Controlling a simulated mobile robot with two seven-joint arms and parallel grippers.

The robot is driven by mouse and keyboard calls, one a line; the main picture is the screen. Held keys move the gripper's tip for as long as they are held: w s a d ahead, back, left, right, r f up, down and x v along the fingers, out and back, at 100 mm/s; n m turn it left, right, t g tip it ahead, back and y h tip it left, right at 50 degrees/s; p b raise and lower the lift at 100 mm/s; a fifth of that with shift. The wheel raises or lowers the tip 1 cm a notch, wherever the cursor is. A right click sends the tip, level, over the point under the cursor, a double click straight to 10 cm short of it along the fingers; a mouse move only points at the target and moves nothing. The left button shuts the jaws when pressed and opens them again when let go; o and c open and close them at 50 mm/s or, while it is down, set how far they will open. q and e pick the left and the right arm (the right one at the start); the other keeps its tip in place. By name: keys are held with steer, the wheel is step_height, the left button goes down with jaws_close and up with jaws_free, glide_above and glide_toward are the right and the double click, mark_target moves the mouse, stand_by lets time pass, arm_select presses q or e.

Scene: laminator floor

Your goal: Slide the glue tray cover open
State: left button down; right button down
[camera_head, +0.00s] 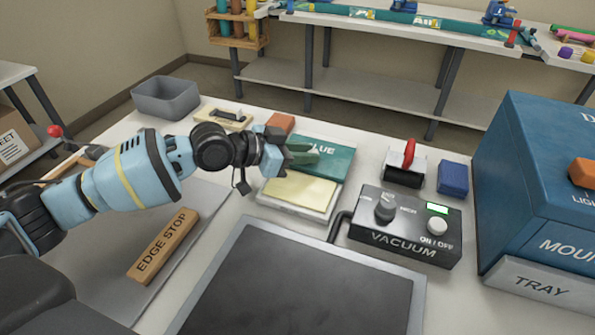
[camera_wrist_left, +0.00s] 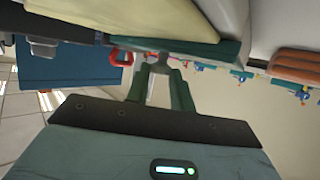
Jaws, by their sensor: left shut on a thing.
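The glue tray (camera_head: 262,202) is a white tray on the bench, with pale yellow glue (camera_head: 300,191) exposed in its front part. Its teal cover (camera_head: 335,163), with partly hidden lettering ending in "LUE", lies over the back part. My left gripper (camera_head: 298,154) is at the cover's left side, shut on its handle. The wrist view shows the gripper's fingers (camera_wrist_left: 161,88) closed around a small grey piece, the cover handle (camera_wrist_left: 172,62), beside the teal cover (camera_wrist_left: 205,50). The fingers hide most of the handle. My right gripper is not in view.
The black vacuum box (camera_head: 405,228) is right of the tray. A red-handled tool (camera_head: 406,165) and blue block (camera_head: 453,179) stand behind it. A brick-coloured block (camera_head: 281,123) sits behind my gripper. The dark framed panel (camera_head: 305,285) fills the front.

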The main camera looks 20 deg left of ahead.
arm_select(q)
steer(key=shift+w+f+b, duration=0.2)
steer(key=shift+w+b, duration=0.2)
steer(key=shift+w, duration=0.85)
steer(key=shift+r, duration=0.1)
steer(key=c, duration=1.3)
jaws_free()
steer(key=shift+o, duration=0.2)
steer(key=shift+v, duration=4)
steer(key=shift+d, duration=0.1)
